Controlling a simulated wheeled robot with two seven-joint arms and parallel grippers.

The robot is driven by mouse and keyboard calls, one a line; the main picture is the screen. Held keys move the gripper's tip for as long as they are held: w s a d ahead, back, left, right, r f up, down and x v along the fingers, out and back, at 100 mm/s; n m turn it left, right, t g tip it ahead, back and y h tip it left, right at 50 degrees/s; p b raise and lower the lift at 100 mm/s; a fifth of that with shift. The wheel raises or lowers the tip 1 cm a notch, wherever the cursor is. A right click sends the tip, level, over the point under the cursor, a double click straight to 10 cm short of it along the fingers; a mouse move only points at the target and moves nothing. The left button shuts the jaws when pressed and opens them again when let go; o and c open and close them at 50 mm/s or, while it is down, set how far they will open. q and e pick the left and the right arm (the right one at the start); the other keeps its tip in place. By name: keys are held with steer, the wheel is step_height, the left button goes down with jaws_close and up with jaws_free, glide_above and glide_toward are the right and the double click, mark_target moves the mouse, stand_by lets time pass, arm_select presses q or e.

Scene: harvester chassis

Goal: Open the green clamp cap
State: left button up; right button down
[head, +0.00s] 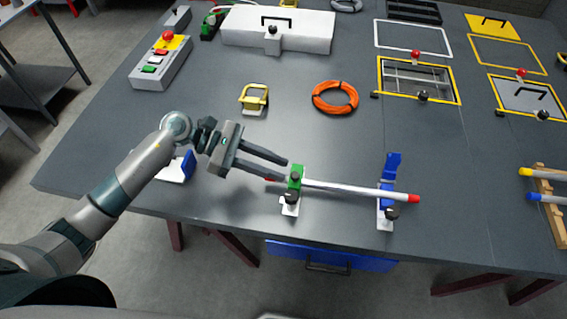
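The green clamp cap (297,184) sits closed over a white rod (350,190) with red ends, on a white base with a black knob (291,198). A blue clamp (392,167) farther right has its cap standing up, and the rod's right part lies across its base. My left gripper (286,169) is just left of the green cap, its two fingers apart and pointing at it. I see nothing between the fingers. Whether a fingertip touches the cap cannot be told. My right gripper is not in view.
An orange cable coil (335,97) and a yellow-handled part (254,99) lie farther back. A button box (161,64) stands at the back left. A blue and white part (180,170) is partly behind my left arm. The table's front edge is close to the clamps.

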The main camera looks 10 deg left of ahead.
mark_target(295, 177)
arm_select(q)
steer(key=shift+p+x, duration=0.35)
steer(key=shift+x, duration=1.05)
jaws_close()
